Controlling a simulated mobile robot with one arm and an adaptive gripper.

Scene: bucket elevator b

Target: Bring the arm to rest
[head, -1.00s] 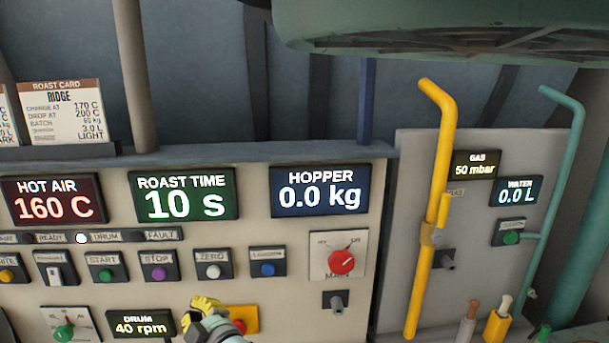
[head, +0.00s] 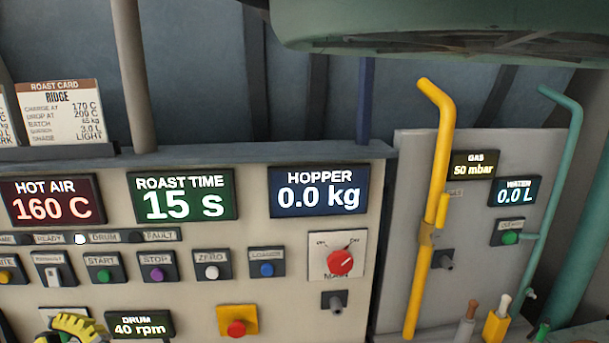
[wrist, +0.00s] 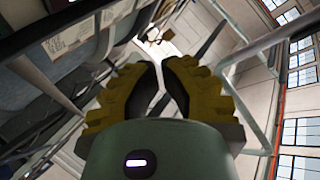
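My gripper (head: 75,325) has yellow ribbed fingers and shows at the lower left edge of the head view, in front of the control panel (head: 260,235). Its lower part and my arm are cut off by the picture's bottom edge. In the wrist view my gripper (wrist: 160,66) points away with its two fingers drawn close together at the tips. Nothing shows between the fingers.
The panel carries displays, buttons, a red main switch (head: 340,262) and a red button on a yellow plate (head: 237,328). A yellow pipe (head: 436,210) stands at the right. Grey rails (wrist: 90,32) and an open floor show in the wrist view.

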